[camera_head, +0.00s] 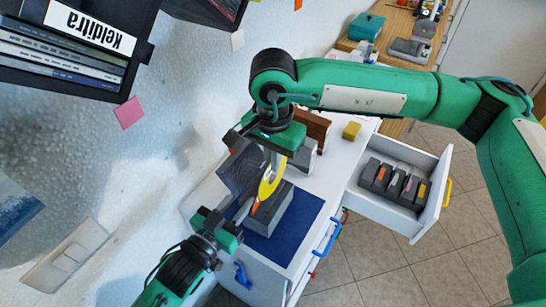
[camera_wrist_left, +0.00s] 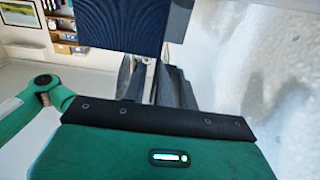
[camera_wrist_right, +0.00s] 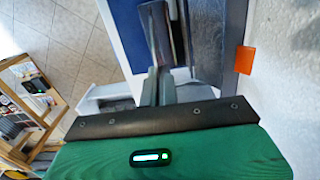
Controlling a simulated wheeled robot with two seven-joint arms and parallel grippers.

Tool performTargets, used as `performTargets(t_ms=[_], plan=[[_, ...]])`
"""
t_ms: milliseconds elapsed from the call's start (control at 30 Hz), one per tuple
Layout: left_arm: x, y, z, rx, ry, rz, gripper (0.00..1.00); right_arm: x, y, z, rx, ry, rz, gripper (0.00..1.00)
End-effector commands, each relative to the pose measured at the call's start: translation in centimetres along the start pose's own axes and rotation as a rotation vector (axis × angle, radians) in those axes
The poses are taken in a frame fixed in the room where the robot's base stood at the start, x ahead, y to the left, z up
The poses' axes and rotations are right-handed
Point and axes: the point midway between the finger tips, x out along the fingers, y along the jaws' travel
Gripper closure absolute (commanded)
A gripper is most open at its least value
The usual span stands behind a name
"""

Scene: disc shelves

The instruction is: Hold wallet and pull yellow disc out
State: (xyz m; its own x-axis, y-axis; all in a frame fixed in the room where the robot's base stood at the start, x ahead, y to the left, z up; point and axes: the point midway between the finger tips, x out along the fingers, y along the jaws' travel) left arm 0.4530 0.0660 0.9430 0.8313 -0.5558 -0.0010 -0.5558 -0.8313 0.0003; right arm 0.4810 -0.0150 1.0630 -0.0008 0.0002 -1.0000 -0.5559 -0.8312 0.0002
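The yellow disc (camera_head: 270,182) stands on edge above a blue mat on the white cabinet. My right gripper (camera_head: 275,160) is above it, with the disc's upper edge at its fingertips. In the right wrist view the fingers (camera_wrist_right: 158,85) are close together around a thin shape seen edge-on. A grey, wallet-like case (camera_head: 272,214) with an orange tag is below the disc; which part is the wallet is not fully clear. My left gripper (camera_head: 243,211) reaches its left side. In the left wrist view the fingers (camera_wrist_left: 147,78) are partly apart, and their contact is unclear.
A dark textured panel (camera_head: 243,170) stands beside the disc, against the wall side. The blue mat (camera_head: 302,212) lies underneath. An open drawer (camera_head: 400,216) with several grey cases juts out to the right. A yellow block (camera_head: 351,130) sits farther back. A black shelf (camera_head: 70,48) hangs upper left.

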Motion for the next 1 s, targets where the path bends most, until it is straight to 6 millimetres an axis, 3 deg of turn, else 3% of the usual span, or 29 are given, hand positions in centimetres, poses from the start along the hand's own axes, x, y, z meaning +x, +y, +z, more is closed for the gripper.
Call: performTargets(t_ms=[500,700,1000], plan=[[-7.9,0.0,0.1,-0.001,-0.003,0.000,0.71,0.0,0.0,0.0,0.000,0.000,0.000,1.00],[-9.4,0.0,0.0,-0.001,-0.001,0.000,0.71,0.0,0.0,0.0,0.000,0.000,0.000,1.00],[-9.8,0.0,0.0,0.000,0.000,-0.001,0.71,0.0,0.0,0.0,0.000,0.000,0.000,1.00]])
